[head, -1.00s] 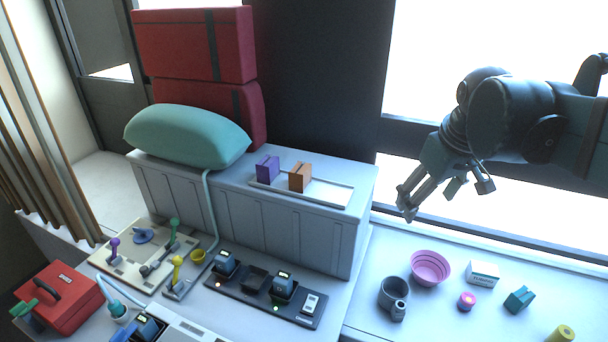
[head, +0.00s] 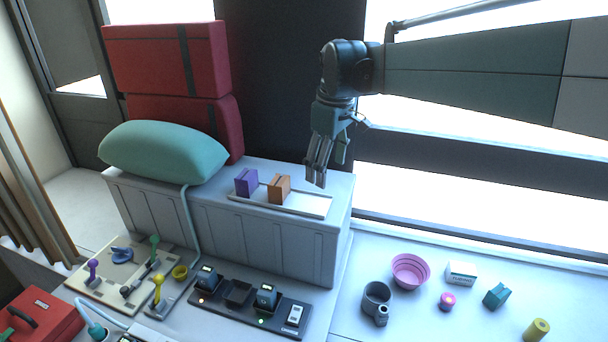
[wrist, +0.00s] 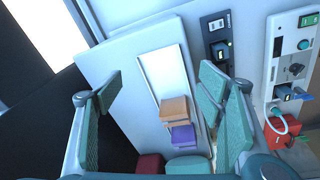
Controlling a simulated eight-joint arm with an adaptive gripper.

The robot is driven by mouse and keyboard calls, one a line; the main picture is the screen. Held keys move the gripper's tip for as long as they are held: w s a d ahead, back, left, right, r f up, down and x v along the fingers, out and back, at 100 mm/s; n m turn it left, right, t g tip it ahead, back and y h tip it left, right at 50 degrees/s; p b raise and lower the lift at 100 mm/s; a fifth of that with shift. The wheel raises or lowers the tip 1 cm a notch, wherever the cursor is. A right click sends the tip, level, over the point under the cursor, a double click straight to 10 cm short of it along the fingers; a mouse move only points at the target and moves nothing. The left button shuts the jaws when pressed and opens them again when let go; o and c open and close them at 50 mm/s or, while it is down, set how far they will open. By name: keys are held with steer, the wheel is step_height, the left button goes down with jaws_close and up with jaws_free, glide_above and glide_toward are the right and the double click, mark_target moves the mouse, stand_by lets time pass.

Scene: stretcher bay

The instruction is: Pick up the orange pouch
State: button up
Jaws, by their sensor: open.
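The orange pouch (head: 279,189) stands upright on a white tray (head: 316,205) on top of the grey cabinet. A purple pouch (head: 246,182) stands just left of it on the same tray. My gripper (head: 317,180) is open and empty, its fingers pointing down, above and to the right of the orange pouch in the head view. In the wrist view the orange pouch (wrist: 175,108) lies between the spread fingers and apart from them, with the purple pouch (wrist: 183,136) close to it.
A teal pillow (head: 163,152) and red cases (head: 170,60) stand left on the grey cabinet (head: 275,238). A charger strip (head: 250,308) lies in front of it. A pink bowl (head: 410,271) and small items stand on the right counter. The tray's right part is bare.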

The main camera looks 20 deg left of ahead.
mark_target(279, 180)
steer(key=a+f+n, duration=0.1)
steer(key=a, duration=0.4)
steer(key=w+a+f+n+g, duration=0.1)
steer(key=a, duration=0.4)
steer(key=w+a+f+n+p, duration=0.1)
steer(key=a+n, duration=0.1)
steer(key=a, duration=0.4)
steer(key=shift+w+f+h, duration=0.1)
steer(key=shift+h, duration=0.3)
steer(key=shift+f, duration=0.1)
steer(key=shift+f, duration=1.2)
steer(key=shift+f, duration=0.1)
steer(key=shift+a+f+p, duration=0.1)
steer(key=shift+f+p, duration=0.45)
steer(key=shift+f, duration=1.95)
steer(key=shift+c, duration=0.2)
steer(key=c, duration=1)
